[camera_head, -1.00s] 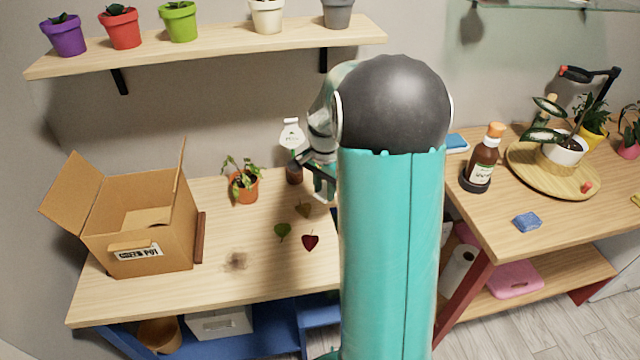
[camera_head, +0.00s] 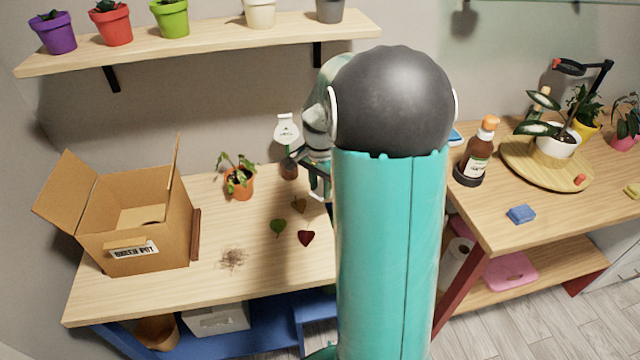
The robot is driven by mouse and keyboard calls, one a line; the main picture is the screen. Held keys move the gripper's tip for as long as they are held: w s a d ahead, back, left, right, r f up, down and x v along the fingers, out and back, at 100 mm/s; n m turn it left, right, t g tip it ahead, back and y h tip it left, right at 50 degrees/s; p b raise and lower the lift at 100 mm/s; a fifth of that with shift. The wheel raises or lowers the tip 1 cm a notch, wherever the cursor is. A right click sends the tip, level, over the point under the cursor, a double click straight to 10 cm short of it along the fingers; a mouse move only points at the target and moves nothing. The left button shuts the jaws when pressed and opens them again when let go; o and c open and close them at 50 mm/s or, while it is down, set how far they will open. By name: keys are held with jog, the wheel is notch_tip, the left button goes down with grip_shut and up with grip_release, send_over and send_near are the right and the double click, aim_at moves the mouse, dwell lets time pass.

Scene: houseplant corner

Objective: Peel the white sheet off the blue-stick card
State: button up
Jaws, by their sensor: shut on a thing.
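The blue-stick card stands upright at the back of the table in a small brown holder (camera_head: 289,169). Its face is covered by the white sheet (camera_head: 286,131), which has a small dark print. Little of the stick shows below it. My gripper (camera_head: 299,158) is at the lower right edge of the card, shut, apparently on the white sheet. The jaws are small and partly hidden by my own arm, so the exact grip is hard to see. The sheet still lies against the card as far as I can see.
A potted plant (camera_head: 239,181) stands left of the card. Several loose leaves (camera_head: 278,228) lie in front. An open cardboard box (camera_head: 140,225) is at the left. A shelf (camera_head: 220,45) with pots hangs above. My arm hides the table's right part.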

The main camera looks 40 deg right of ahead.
notch_tip(320, 180, up, 9)
dwell(1.6)
jog(key=shift+s, duration=0.1)
